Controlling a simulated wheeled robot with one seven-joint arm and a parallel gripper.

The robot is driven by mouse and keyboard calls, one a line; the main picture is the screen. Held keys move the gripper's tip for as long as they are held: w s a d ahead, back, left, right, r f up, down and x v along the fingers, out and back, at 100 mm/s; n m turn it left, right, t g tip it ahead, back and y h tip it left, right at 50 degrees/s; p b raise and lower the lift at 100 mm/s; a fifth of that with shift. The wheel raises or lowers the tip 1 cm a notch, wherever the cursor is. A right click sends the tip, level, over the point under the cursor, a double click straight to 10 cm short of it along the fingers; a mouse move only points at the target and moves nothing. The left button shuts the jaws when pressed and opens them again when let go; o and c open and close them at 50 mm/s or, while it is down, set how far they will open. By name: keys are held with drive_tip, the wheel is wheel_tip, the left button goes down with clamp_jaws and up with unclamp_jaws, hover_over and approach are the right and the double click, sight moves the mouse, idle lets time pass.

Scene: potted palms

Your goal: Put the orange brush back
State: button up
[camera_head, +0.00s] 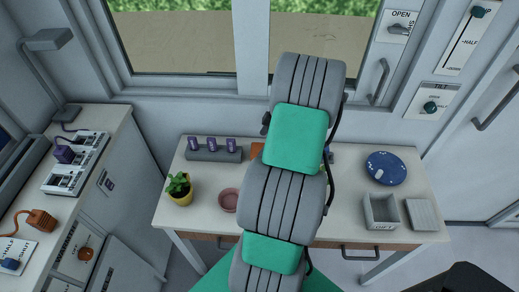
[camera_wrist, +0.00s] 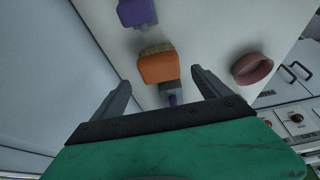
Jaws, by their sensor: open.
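The orange brush (camera_wrist: 158,68) lies on a pale surface in the wrist view, with tan bristles along its upper edge. My gripper (camera_wrist: 160,78) is open, its two fingers spread either side of the brush's lower part in the picture. I cannot tell the height gap, and I see no contact. In the head view a small orange patch (camera_head: 256,150) shows beside my arm and may be the brush; my arm hides the rest and my gripper. A grey rack (camera_head: 214,154) with three purple pieces stands on the white table (camera_head: 345,215).
A pink bowl (camera_head: 229,200) and a yellow potted plant (camera_head: 179,190) stand on the table's left. A blue plate (camera_head: 386,168), a grey box (camera_head: 380,211) and a grey slab (camera_head: 422,214) are on the right. A purple piece (camera_wrist: 137,12) lies near the brush.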

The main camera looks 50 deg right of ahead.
drive_tip(key=v, duration=0.7)
drive_tip(key=w+a+r+m+g+h, duration=0.1)
drive_tip(key=w+a+r, duration=0.3)
drive_tip(key=a, duration=0.5)
drive_tip(key=w+a+r+m, duration=0.2)
drive_tip(key=w+a+r, duration=0.1)
drive_tip(key=a, duration=0.7)
drive_tip(key=s+a+r+m+h, duration=0.1)
drive_tip(key=s+a, duration=0.3)
drive_tip(key=a, duration=0.5)
drive_tip(key=s+a+r+m+t, duration=0.1)
drive_tip(key=s+a+m, duration=0.2)
drive_tip(key=a, duration=0.5)
drive_tip(key=shift+s+a+r+m+h+b, duration=0.15)
drive_tip(key=shift+s+a+m+h+b, duration=0.2)
drive_tip(key=shift+s, duration=0.25)
